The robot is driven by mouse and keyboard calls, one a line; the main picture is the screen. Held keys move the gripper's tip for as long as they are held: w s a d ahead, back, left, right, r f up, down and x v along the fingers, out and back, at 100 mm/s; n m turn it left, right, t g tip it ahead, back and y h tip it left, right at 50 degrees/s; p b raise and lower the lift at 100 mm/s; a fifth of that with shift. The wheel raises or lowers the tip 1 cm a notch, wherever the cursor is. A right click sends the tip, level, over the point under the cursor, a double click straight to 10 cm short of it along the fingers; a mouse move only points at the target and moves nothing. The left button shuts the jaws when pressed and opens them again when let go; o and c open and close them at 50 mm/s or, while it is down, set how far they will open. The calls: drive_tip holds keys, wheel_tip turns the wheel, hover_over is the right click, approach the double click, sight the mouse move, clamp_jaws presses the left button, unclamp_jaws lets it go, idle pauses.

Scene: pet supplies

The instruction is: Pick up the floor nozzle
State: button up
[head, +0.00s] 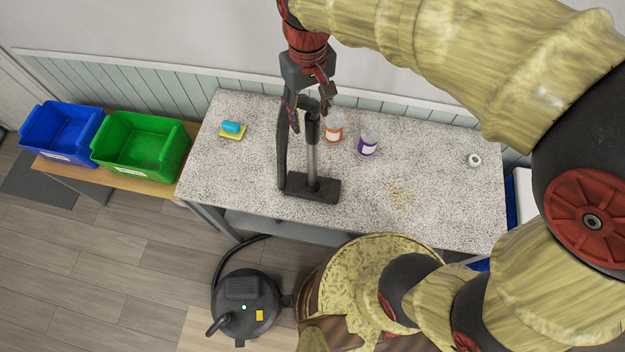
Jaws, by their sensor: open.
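The floor nozzle (312,188) is a dark, flat head on a grey metal tube, resting on the speckled table (420,210) near its front edge. The tube rises from it to a dark handle (313,125), with a black hose (282,165) beside it on the left. My gripper (309,112) is at the upper end of the tube, with its fingers apart around or just above the handle. I cannot tell whether the fingers touch it. The part between the fingers is partly hidden.
An orange-labelled jar (334,132) and a purple-labelled jar (368,142) stand right of the tube. A sponge stack (232,130), crumbs (400,197) and a white roll (474,160) lie on the table. Blue (62,133) and green (140,147) bins stand left. A vacuum (246,302) is on the floor.

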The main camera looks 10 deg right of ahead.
sight(313, 128)
drive_tip(key=f, duration=0.5)
drive_tip(key=shift+s+d+p, duration=0.35)
drive_tip(key=shift+s, duration=0.05)
drive_tip(key=shift+w+f, duration=0.1)
drive_tip(key=shift+f, duration=0.4)
drive_tip(key=shift+c, duration=1.2)
clamp_jaws()
drive_tip(key=shift+r, duration=0.1)
